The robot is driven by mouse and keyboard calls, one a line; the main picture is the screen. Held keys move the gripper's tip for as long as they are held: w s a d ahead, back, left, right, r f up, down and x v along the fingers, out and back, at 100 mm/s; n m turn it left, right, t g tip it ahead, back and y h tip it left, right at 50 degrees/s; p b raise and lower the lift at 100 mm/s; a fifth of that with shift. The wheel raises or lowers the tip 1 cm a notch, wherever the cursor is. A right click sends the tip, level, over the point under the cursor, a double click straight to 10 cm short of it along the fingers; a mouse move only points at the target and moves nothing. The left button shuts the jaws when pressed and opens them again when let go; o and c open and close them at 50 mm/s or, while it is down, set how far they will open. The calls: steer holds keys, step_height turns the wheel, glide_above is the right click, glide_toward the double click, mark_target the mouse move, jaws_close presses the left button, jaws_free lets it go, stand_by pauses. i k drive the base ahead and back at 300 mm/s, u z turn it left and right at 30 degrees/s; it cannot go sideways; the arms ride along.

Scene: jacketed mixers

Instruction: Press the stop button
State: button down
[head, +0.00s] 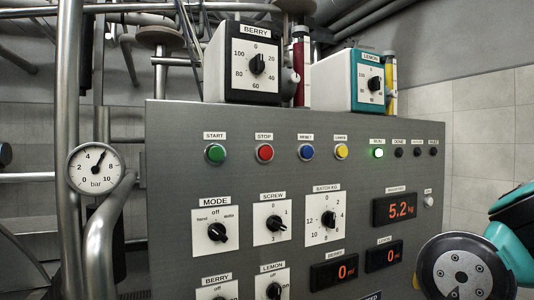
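The stop button (265,153) is a round red button in a metal ring under a "STOP" label, in the upper row of the grey control panel (175,165) in the head view. It sits between the green start button (215,153) and the blue reset button (306,152). Nothing covers it or touches it. My gripper is not in view. Part of my arm, teal and black with a round grey disc, shows at the lower right, well away from the stop button.
A yellow lamps button (341,151) is right of reset. The green run light (378,153) is lit. Below are mode (216,232), screw (273,223) and batch (325,215) knobs and a display (395,208) reading 5.2 kg. Pipes and a pressure gauge (95,168) stand left.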

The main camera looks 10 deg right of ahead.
mark_target(265, 152)
steer(key=k, duration=0.5)
steer(key=z, duration=0.95)
steer(key=i, duration=0.65)
steer(key=u, duration=1.5)
